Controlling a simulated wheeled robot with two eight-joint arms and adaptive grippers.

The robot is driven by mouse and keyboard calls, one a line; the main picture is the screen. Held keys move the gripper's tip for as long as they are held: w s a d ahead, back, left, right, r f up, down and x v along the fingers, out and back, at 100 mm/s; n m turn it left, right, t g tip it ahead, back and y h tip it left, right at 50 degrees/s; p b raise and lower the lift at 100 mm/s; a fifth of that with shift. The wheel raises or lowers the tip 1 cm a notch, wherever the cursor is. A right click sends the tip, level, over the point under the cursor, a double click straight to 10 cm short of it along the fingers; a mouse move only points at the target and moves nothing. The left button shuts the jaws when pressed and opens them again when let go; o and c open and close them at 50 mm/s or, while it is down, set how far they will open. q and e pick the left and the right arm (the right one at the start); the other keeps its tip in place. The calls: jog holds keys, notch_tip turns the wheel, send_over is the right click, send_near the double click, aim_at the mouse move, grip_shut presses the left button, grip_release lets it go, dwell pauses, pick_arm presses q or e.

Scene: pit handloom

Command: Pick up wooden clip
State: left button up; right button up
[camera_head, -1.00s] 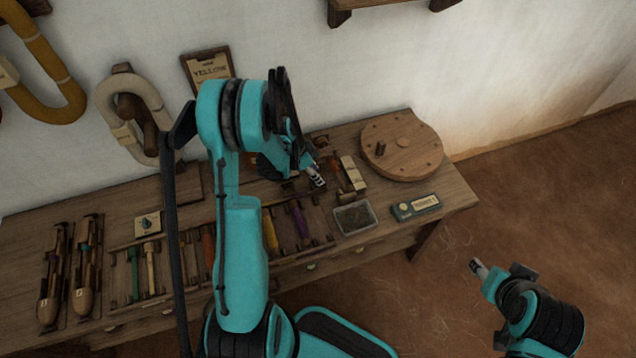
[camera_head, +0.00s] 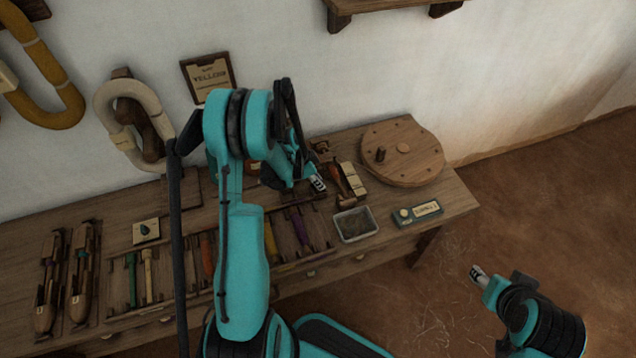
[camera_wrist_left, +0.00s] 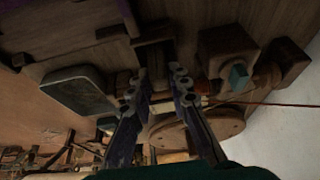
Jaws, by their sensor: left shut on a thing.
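My left gripper (camera_head: 318,184) is low over the right part of the wooden bench, behind the small grey tray. In the left wrist view its two dark fingers (camera_wrist_left: 158,74) are closed on a small brown wooden piece (camera_wrist_left: 154,52), which I take to be the wooden clip. Most of that piece is hidden between the fingers, and in the head view I cannot make it out. My right gripper (camera_head: 479,273) is at the lower right, over the floor and away from the bench; its jaws are too small to read.
The grey tray (camera_head: 355,224), a teal labelled box (camera_head: 417,212) and a round wooden disc with a peg (camera_head: 403,150) are close to the left gripper. Coloured bobbins (camera_head: 147,275) and two shuttles (camera_head: 48,285) lie to the left. The wall stands behind.

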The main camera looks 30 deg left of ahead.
pick_arm(q)
notch_tip(320, 180, up, 4)
jog(key=shift+r+p, duration=0.1)
jog(key=shift+p, duration=0.9)
jog(key=w+d+r+p, duration=0.3)
jog(key=w+d+r, duration=0.3)
jog(key=d, duration=0.3)
jog(key=shift+w+d+r, duration=0.2)
jog(key=shift+w+d, duration=0.05)
jog(key=shift+d, duration=0.1)
